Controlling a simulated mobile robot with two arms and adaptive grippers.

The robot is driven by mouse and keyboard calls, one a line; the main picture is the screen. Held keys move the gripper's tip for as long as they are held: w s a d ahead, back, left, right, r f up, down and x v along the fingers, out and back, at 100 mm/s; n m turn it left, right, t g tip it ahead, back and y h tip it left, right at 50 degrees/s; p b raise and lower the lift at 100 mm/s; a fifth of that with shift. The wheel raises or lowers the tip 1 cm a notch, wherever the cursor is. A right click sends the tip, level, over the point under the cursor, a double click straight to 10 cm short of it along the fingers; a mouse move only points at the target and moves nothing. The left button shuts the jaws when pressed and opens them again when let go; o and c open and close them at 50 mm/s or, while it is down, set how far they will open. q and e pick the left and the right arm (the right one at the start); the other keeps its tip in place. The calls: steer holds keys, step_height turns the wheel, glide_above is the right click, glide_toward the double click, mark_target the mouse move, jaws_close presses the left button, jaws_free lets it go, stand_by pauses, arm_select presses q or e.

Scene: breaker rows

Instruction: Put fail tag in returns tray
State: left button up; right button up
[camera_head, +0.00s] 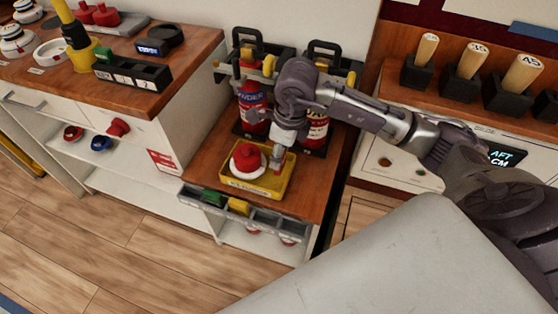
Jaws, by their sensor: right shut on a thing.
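My right gripper (277,156) reaches down over the right part of a yellow tray (267,191), beside a red-topped white round object in that tray. The gripper is shut on a small item that its fingers mostly hide; I cannot tell clearly that it is the fail tag. The yellow tray stands on the wooden counter and has a label on its front edge that I cannot read. A red-and-white tag (164,161) shows on the side of the left cabinet. My left gripper is not in view.
Two red fire extinguishers (252,102) stand in a rack just behind the tray. A grey rail (265,216) with green and yellow blocks runs along the counter's front edge. Wooden-handled tools (467,60) stand at the right. The left counter (188,58) holds several items.

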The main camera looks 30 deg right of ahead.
step_height(320, 180, down, 4)
steer(key=shift+a+r, duration=0.1)
steer(key=shift+w+f, duration=0.1)
steer(key=shift+f, duration=0.1)
steer(key=shift+f+b, duration=0.1)
steer(key=shift+b, duration=0.2)
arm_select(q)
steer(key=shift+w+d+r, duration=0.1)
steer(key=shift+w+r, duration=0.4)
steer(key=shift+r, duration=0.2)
arm_select(e)
steer(key=o, duration=0.9)
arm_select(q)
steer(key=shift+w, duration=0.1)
arm_select(e)
steer(key=shift+o, duration=0.2)
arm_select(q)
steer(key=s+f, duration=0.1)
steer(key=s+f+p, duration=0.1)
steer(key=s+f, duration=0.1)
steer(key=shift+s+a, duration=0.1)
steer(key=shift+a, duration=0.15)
arm_select(e)
step_height(320, 180, up, 12)
steer(key=s+d, duration=0.1)
steer(key=shift+s+d, duration=0.15)
steer(key=shift+s, duration=0.05)
